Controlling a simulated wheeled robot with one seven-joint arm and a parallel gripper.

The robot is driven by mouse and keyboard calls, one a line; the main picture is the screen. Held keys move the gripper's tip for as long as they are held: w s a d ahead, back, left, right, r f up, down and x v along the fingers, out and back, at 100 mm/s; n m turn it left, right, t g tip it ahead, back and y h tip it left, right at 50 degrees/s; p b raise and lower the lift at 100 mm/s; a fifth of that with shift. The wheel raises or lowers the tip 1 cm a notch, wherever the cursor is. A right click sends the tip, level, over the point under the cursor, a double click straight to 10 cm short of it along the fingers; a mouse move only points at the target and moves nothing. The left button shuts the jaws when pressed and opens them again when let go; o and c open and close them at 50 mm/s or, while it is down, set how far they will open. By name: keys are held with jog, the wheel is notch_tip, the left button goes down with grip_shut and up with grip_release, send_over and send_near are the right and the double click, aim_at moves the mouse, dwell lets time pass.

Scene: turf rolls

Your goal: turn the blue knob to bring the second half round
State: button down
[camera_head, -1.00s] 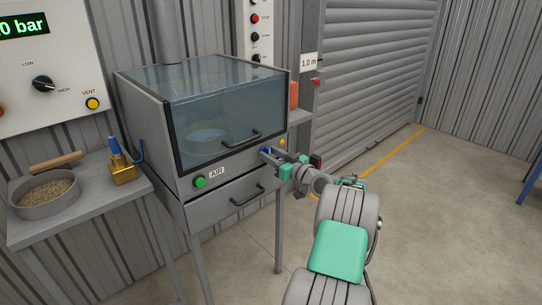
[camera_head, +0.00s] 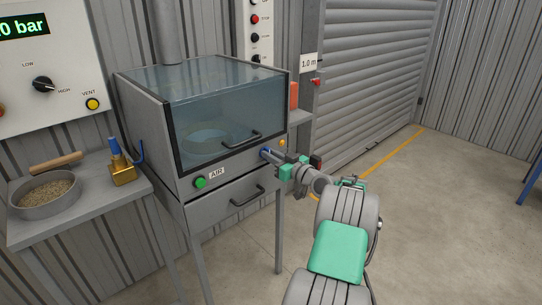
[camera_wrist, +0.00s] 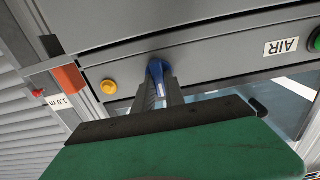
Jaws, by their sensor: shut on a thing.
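The blue knob (camera_head: 265,152) is on the front panel of the grey cabinet (camera_head: 185,188), below the right end of its glass hood. My gripper (camera_head: 270,154) reaches it from the right and is shut on it. In the wrist view the blue knob (camera_wrist: 157,69) shows between the two grey fingers of my gripper (camera_wrist: 158,84). The fingers cover much of the knob, so any mark on it is hidden. What is inside the cabinet shows only dimly through the glass, as a round dish (camera_head: 207,137).
An orange button (camera_head: 282,143) is close to the knob on the right. A green AIR button (camera_head: 200,183) is to the left, and a drawer handle (camera_head: 247,196) is below. The hood handle (camera_head: 241,139) is just above.

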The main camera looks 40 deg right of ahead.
jog(key=shift+m, duration=0.4)
jog(key=shift+f+m+p, duration=0.15)
jog(key=shift+m+p, duration=1.9)
jog(key=shift+m, duration=3.8)
jog(key=shift+f+m+p, duration=0.2)
jog(key=shift+m+p, duration=1.8)
jog(key=shift+m, duration=3.9)
jog(key=shift+f+m+p, duration=0.15)
jog(key=shift+m+p, duration=1.9)
jog(key=shift+m, duration=3.8)
jog(key=c, duration=1.4)
grip_release()
